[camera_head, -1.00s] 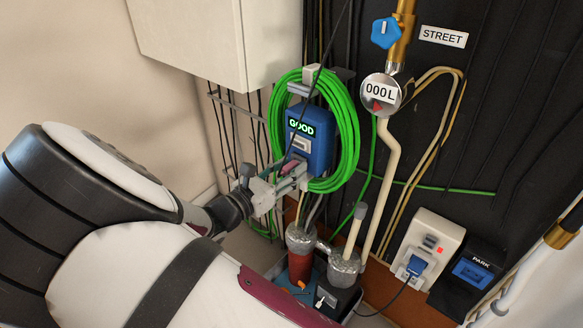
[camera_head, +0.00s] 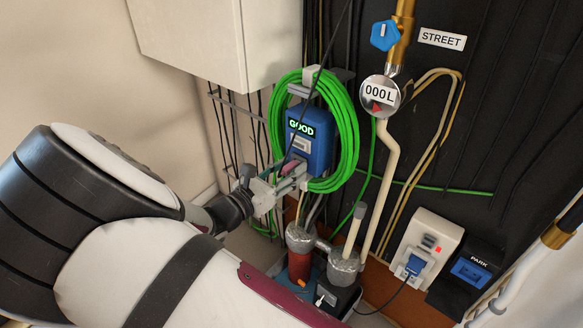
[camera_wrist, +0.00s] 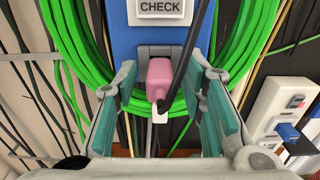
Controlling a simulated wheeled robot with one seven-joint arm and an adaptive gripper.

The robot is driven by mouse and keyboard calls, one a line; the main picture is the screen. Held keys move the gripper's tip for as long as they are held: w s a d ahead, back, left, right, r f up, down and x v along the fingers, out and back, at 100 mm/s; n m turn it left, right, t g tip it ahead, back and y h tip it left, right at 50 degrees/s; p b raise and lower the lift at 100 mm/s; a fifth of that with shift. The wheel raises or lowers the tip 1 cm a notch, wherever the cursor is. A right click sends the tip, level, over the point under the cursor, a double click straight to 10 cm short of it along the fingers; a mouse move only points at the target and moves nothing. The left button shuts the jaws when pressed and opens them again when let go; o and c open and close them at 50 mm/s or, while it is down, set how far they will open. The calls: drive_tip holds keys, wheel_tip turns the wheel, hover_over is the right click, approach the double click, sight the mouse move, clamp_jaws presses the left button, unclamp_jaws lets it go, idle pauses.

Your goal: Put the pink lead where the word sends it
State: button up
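The pink lead's plug (camera_wrist: 160,76) sits in the slot at the bottom of the blue box (camera_head: 319,138), whose display reads GOOD. In the wrist view the box (camera_wrist: 130,45) carries a label reading CHECK. The plug also shows in the head view (camera_head: 291,168), and a black cable passes in front of the box. My gripper (camera_wrist: 162,88) is open, its two teal-padded fingers on either side of the plug with gaps visible. In the head view my gripper (camera_head: 284,180) is at the box's lower front.
A green hose coil (camera_head: 349,140) surrounds the box. At the lower right are a white socket (camera_head: 438,234) holding a blue plug (camera_head: 415,264), with a red light, and a black PARK holder (camera_head: 468,272). A STREET sign (camera_head: 442,39) and 000L gauge (camera_head: 379,94) are above.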

sight(284, 173)
drive_tip(key=shift+c, duration=0.4)
clamp_jaws()
drive_tip(key=shift+p, duration=0.35)
drive_tip(key=shift+p+v, duration=1.15)
drive_tip(key=shift+v, duration=1.85)
